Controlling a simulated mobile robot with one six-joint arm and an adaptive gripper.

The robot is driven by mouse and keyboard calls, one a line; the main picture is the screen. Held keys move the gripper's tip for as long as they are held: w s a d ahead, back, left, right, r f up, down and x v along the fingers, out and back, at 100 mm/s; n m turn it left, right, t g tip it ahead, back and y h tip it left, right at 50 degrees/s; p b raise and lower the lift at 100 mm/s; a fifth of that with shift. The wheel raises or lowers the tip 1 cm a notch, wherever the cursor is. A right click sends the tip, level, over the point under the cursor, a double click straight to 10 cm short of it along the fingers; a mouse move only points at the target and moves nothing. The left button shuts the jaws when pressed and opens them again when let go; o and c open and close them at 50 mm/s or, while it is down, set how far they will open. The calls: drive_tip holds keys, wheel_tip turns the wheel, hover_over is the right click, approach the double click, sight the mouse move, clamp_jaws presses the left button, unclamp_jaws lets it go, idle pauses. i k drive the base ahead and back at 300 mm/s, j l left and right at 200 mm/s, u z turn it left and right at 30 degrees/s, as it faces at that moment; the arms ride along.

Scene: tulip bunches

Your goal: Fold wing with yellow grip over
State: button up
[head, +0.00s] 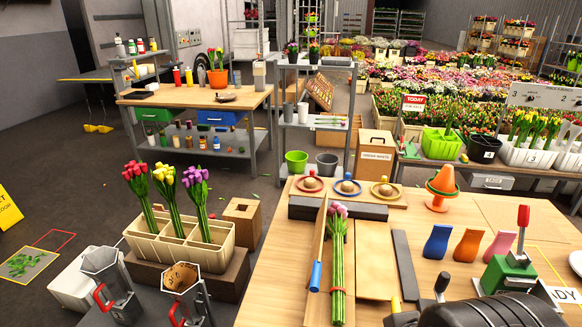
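A bunch of pink tulips (337,250) lies lengthwise on the wooden table, blooms away from me. On its left a narrow wooden wing with a blue grip (316,276) seems raised on edge. On its right a flat pale wooden wing (375,262) lies open beside the stems. A small yellow piece (395,304), which looks like the yellow grip, shows at its near right corner, partly hidden by my gripper. My black gripper (421,300) is at the bottom edge, right of that wing. Its fingers look apart with nothing visible between them.
A dark grey strip (405,265) lies right of the flat wing. Blue, orange and pink stands and a green device with a red handle (523,217) are further right. A dark block (337,208) and three ringed discs are behind. A tulip crate (180,245) stands left.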

sight(376, 278)
drive_tip(key=k+l+u, duration=0.25)
drive_tip(key=k+l, duration=0.25)
drive_tip(key=k+l+u, duration=0.25)
drive_tip(key=k+l, duration=0.25)
drive_tip(key=l, duration=0.15)
